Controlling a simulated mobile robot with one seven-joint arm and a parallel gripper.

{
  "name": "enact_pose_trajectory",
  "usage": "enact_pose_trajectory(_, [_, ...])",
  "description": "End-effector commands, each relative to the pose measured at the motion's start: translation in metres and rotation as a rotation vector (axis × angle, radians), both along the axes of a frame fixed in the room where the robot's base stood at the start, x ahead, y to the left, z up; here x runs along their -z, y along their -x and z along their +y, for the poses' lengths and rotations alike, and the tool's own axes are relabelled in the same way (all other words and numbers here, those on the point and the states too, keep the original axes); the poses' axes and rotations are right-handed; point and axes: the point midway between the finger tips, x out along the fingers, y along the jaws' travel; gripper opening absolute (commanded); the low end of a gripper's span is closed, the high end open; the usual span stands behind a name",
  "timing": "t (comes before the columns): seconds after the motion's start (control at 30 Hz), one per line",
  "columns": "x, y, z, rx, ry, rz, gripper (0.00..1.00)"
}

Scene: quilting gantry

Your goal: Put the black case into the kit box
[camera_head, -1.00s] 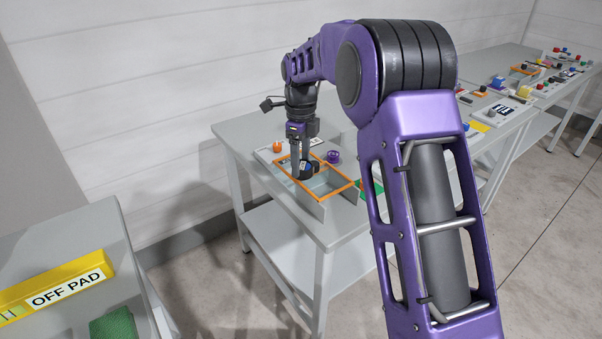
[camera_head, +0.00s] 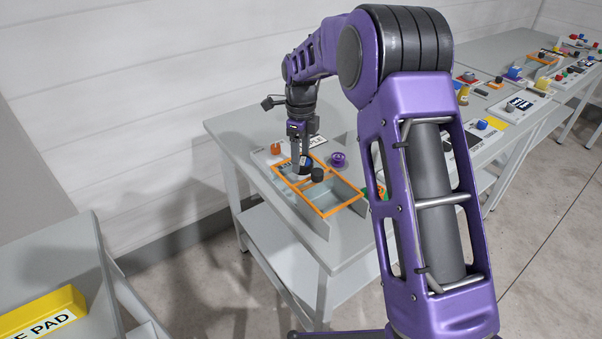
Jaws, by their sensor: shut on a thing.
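The kit box (camera_head: 338,208) is a grey tray with an orange rim and orange dividers, on the near end of a grey table. My gripper (camera_head: 302,172) points down over its far-left part and is shut. The black case (camera_head: 317,174) shows as a small dark, rounded thing at the right of the fingertips, over the box's divider. The fingers' contact with it is too small to see clearly. I cannot tell whether its underside touches the box.
An orange piece (camera_head: 275,148) stands left of the box and a purple spool (camera_head: 338,159) behind it. Something green (camera_head: 381,192) lies at the right, partly behind my arm. More tables with several small items run to the back right. A yellow pad sign (camera_head: 42,313) is at lower left.

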Motion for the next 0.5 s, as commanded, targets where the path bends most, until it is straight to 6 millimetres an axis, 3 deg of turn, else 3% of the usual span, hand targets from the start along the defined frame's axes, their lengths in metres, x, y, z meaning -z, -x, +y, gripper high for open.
enact_pose_trajectory(0.3, [0.045,0.0,0.0,0.0,0.0,0.001,0.09])
enact_pose_trajectory(0.5, [0.05,-0.001,0.0,0.001,-0.001,-0.003,0.09])
